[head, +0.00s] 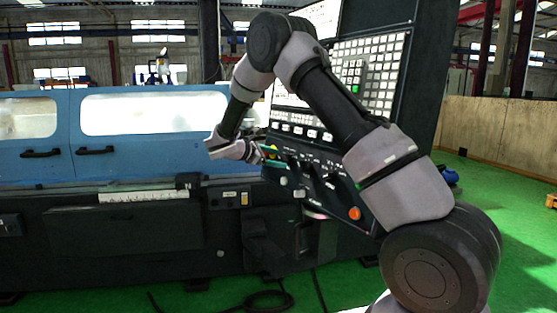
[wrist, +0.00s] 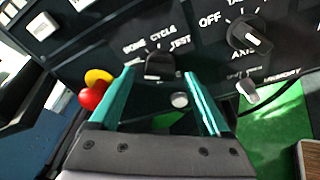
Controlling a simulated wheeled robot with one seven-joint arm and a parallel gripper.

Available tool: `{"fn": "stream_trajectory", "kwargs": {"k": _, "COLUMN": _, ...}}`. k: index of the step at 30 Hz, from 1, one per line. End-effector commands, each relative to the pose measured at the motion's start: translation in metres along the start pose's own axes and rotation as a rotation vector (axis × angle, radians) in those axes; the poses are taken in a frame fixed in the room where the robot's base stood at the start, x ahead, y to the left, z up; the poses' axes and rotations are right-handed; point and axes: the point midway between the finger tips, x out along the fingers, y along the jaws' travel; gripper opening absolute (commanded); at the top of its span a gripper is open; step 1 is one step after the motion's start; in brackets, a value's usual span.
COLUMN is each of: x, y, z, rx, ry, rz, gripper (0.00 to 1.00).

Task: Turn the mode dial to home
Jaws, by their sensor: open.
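The mode dial (wrist: 159,66) is a black knob on the dark control panel in the wrist view. Labels that seem to read HOME, CYCLE and TEST arc above it from left to right. My gripper (wrist: 160,76) is open, with its two teal fingers on either side of the dial in the picture. I cannot tell whether they touch it, or where its pointer stands. In the head view my gripper (head: 270,155) is at the left side of the sloping panel, and the mode dial cannot be picked out there.
A second dial (wrist: 249,36) marked OFF and AXIS is to the right, with a small grey knob (wrist: 248,91) below it. A red button (wrist: 93,96) with a yellow part is close to my left finger. A pale round button (wrist: 180,100) lies between the fingers.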

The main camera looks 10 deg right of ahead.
Motion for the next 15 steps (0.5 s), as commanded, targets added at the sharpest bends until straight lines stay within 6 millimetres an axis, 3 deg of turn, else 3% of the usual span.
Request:
{"fn": "stream_trajectory", "kwargs": {"k": 12, "x": 0.0114, "y": -0.0004, "z": -0.0004, "rx": 0.000, "ry": 0.001, "rz": 0.000, "gripper": 0.81}}
{"fn": "stream_trajectory", "kwargs": {"k": 13, "x": 0.0113, "y": -0.0004, "z": -0.0003, "rx": 0.000, "ry": 0.001, "rz": 0.000, "gripper": 0.77}}
{"fn": "stream_trajectory", "kwargs": {"k": 15, "x": 0.0113, "y": -0.0003, "z": -0.0003, "rx": 0.000, "ry": 0.001, "rz": 0.000, "gripper": 0.50}}
